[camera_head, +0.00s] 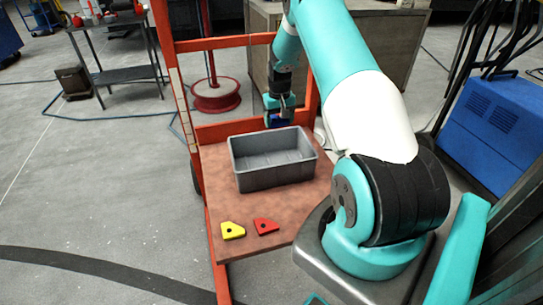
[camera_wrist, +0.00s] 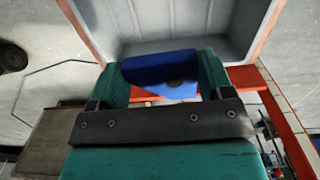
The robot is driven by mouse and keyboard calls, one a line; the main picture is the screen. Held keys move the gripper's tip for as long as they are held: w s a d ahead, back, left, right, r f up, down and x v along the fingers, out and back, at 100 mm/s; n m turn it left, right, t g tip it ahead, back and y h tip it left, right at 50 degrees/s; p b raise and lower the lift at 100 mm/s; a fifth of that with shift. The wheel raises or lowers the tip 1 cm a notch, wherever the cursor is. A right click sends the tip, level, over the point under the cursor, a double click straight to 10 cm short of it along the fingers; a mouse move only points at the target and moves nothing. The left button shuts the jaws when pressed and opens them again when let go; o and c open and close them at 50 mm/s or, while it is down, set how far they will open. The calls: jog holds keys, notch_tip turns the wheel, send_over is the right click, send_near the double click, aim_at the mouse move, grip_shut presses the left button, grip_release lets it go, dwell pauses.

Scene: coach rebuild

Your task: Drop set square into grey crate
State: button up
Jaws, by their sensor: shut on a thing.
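The grey crate (camera_head: 272,177) stands on a brown board and looks empty in the head view. In the wrist view its wall and inside (camera_wrist: 172,25) fill the top. My gripper (camera_head: 279,117) is at the crate's far edge, above the board. It is shut on a blue set square (camera_wrist: 162,72), which lies between the two teal fingers in the wrist view. Only a small dark blue part of it (camera_head: 279,122) shows in the head view. A yellow set square (camera_head: 232,231) and a red set square (camera_head: 266,226) lie flat on the board in front of the crate.
The brown board (camera_head: 215,178) sits in an orange frame (camera_head: 180,95) with tall posts behind and left of the crate. A blue machine (camera_head: 495,125) stands at the right. A red round base (camera_head: 216,97) is on the floor behind.

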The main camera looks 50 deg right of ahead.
notch_tip(320, 180, down, 6)
jog(key=b, duration=0.4)
jog(key=shift+r, duration=0.1)
jog(key=o, duration=1)
notch_tip(320, 180, up, 17)
jog(key=shift+r, duration=0.2)
